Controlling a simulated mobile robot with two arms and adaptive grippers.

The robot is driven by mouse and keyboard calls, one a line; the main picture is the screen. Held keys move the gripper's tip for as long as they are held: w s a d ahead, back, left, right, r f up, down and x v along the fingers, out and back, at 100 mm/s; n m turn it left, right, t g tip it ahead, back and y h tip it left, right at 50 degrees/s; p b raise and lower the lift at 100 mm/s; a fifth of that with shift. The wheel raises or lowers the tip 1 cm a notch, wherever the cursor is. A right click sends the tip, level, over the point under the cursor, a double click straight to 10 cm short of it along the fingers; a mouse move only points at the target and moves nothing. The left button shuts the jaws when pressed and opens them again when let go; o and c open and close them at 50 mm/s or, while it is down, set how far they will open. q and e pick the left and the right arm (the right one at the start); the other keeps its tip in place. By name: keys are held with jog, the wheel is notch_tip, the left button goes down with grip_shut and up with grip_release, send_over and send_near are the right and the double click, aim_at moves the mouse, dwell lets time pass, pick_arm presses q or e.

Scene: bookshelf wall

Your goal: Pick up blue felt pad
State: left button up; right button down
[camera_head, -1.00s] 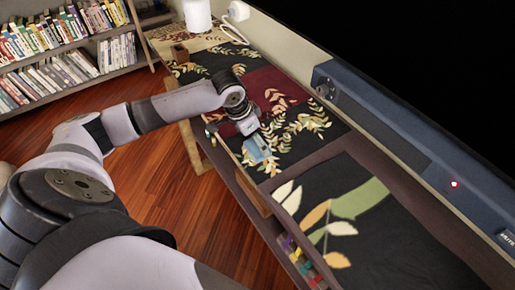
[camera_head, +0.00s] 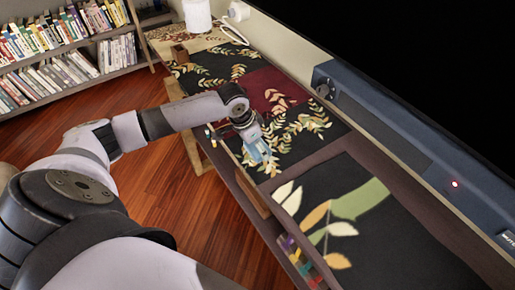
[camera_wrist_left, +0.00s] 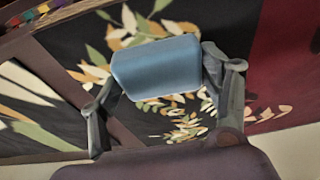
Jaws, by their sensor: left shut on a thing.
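The blue felt pad (camera_wrist_left: 157,67) is a light blue block between the two fingers of my left gripper (camera_wrist_left: 155,95) in the left wrist view. The gripper is shut on it. In the head view, the left gripper (camera_head: 259,151) is over the leaf-patterned shelf top near its front edge, with the pad (camera_head: 257,154) at its fingers. The gap between the pad and the surface is hard to judge. My right gripper is in neither view.
The shelf top (camera_head: 317,156) has dark and red leaf-patterned cloth. A long blue-grey bar (camera_head: 400,135) runs along the back. Bookshelves (camera_head: 68,57) stand at the far left.

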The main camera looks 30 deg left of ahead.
pick_arm(q)
jog(key=c, duration=0.6)
jog(key=shift+r, duration=0.1)
notch_tip(320, 180, up, 20)
jog(key=p, duration=0.1)
jog(key=shift+p, duration=0.3)
jog(key=o, duration=0.7)
jog(key=c, duration=0.5)
jog(key=shift+o, duration=0.2)
jog(key=shift+w, duration=0.1)
